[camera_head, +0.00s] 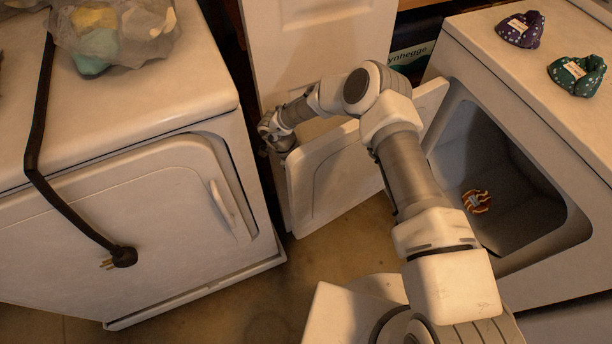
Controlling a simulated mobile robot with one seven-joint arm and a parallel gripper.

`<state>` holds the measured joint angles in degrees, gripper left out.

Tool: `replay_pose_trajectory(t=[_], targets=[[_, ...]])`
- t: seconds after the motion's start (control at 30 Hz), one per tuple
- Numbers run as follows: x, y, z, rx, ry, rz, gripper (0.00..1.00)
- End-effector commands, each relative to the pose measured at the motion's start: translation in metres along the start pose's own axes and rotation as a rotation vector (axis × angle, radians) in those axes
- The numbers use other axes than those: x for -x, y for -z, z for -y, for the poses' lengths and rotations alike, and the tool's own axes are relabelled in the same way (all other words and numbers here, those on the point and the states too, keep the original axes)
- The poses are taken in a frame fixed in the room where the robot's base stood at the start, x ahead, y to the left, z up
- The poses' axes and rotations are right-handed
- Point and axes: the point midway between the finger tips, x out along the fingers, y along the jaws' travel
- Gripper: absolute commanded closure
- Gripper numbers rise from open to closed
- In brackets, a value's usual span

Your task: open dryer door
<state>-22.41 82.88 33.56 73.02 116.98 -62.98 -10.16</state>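The front-loading machine at the right, which looks like a dryer, has its white door (335,178) swung wide open to the left. Its opening (500,180) shows a grey interior with a small orange-and-white striped item (477,201) inside. My arm reaches across in front of the door. My gripper (268,134) is at the door's far upper left corner, close to the edge; whether it touches the door, and whether its fingers are open or shut, is too small to tell.
A second white machine (120,125) at the left has a shut door with a handle (222,204). A black cord with a plug (123,256) hangs over its front. Purple (521,29) and green (577,75) cloth items lie on the right machine. Bare floor (315,255) lies between.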

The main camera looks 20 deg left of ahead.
Motion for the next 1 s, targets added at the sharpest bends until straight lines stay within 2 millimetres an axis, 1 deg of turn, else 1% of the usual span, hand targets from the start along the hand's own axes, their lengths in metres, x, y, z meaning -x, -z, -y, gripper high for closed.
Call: replay_pose_trajectory(t=[0.4, 0.43, 0.57, 0.87, 0.97, 1.0], targets=[[-0.001, 0.001, 0.001, 0.0, 0.0, -0.001, 1.0], [-0.001, 0.001, 0.001, 0.0, 0.0, -0.001, 0.76], [-0.001, 0.001, 0.0, 0.0, 0.0, 0.0, 0.53], [0.001, 0.0, 0.0, 0.0, 0.0, 0.0, 0.52], [0.009, 0.0, 0.001, 0.0, 0.001, 0.001, 0.52], [0.015, 0.0, 0.001, 0.0, 0.002, 0.002, 0.52]])
